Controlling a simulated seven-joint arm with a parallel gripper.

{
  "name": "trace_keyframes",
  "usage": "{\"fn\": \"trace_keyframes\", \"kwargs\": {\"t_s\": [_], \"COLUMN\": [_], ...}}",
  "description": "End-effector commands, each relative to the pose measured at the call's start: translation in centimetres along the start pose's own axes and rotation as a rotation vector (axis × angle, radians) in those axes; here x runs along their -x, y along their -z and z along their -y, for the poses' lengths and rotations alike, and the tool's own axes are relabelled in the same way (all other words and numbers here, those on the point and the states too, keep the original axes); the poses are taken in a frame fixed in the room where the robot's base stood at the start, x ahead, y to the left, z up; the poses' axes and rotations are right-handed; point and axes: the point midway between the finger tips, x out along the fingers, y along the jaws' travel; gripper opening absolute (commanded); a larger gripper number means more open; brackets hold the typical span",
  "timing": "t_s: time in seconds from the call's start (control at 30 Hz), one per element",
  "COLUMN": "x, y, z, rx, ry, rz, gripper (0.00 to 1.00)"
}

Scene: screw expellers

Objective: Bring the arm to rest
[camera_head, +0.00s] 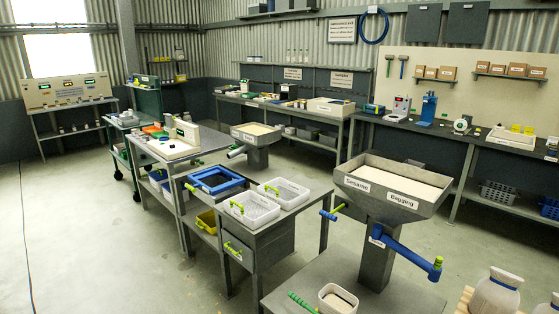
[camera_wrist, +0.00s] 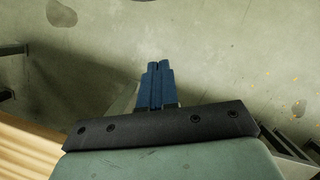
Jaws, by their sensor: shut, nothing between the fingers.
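My gripper (camera_wrist: 160,68) shows only in the wrist view. Its two blue fingers are together, with nothing between them. It hangs over bare, stained concrete floor (camera_wrist: 215,60). A light slatted wooden surface (camera_wrist: 25,150) lies at the lower left of that view, apart from the fingers. The arm does not show in the head view.
In the head view, a hopper (camera_head: 390,185) labelled Sesame and Bagging stands on a grey table with a small white tub (camera_head: 338,299). Tied sacks (camera_head: 497,292) stand at lower right. White trays (camera_head: 254,207) sit on a bench in the middle. Floor at left is clear.

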Motion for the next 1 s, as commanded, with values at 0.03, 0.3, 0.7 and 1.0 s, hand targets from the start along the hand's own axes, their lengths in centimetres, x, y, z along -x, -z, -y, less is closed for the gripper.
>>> {"fn": "trace_keyframes", "kwargs": {"t_s": [0.03, 0.3, 0.7, 1.0], "x": [-1.2, -6.7, -11.4, -11.4], "y": [-2.0, -9.9, -16.4, -16.4], "z": [0.7, 3.3, 5.2, 5.5], "rx": [0.021, 0.116, 0.243, 0.253], "ry": [-0.007, -0.048, -0.117, -0.122], "rz": [0.030, 0.168, 0.289, 0.287], "gripper": [0.00, 0.00, 0.00, 0.00]}}
